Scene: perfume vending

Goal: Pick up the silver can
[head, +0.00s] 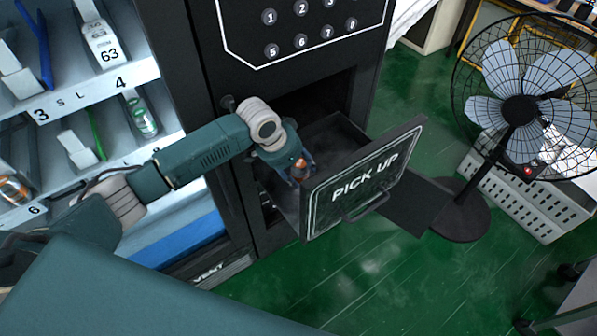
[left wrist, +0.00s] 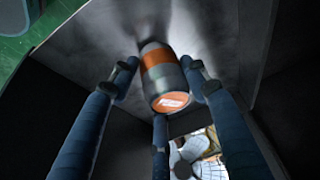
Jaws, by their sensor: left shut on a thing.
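The silver can (left wrist: 160,72), grey with an orange band and an orange end, sits between the fingers of my left gripper (left wrist: 160,85) in the left wrist view. The fingers are shut on it. In the head view my left gripper (head: 299,168) reaches into the open pick-up drawer (head: 357,182) of the black vending machine. Only a small orange part of the can (head: 300,167) shows there; the fingers hide the rest. I cannot tell whether the can touches the drawer. My right gripper is not in view.
The drawer's front panel and walls surround the gripper closely. A keypad (head: 301,10) is above the drawer. Shelves with bottles (head: 141,115) stand at the left. A fan (head: 519,108) stands at the right on the green floor (head: 345,285), clear in front of the drawer.

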